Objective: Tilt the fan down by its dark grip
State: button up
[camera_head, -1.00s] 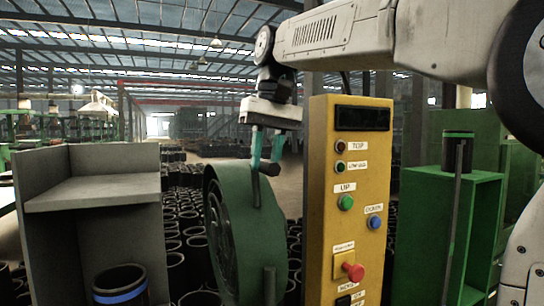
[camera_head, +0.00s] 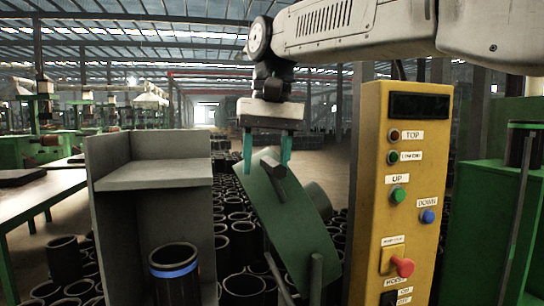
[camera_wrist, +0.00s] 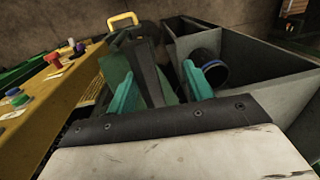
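The green fan (camera_head: 292,222) stands between the grey shelf and the yellow control box in the head view. It is tilted, its upper edge leaning left. Its dark grip (camera_head: 274,172) sticks out near the top edge. My gripper (camera_head: 266,165) is above the fan, pointing down, with its two teal fingers apart, one on either side of the grip. In the wrist view the dark grip (camera_wrist: 150,75) shows between the spread fingers, with gaps beside it. I cannot tell whether a finger touches the grip or fan.
The yellow control box (camera_head: 372,180) with buttons stands close on the right. A green cabinet (camera_head: 490,220) is at far right. Many black sleeves cover the floor behind.

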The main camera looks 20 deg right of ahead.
jog(key=shift+d+r, duration=0.2)
jog(key=shift+d, duration=0.05)
jog(key=r, duration=0.7)
jog(key=shift+d+r, duration=0.35)
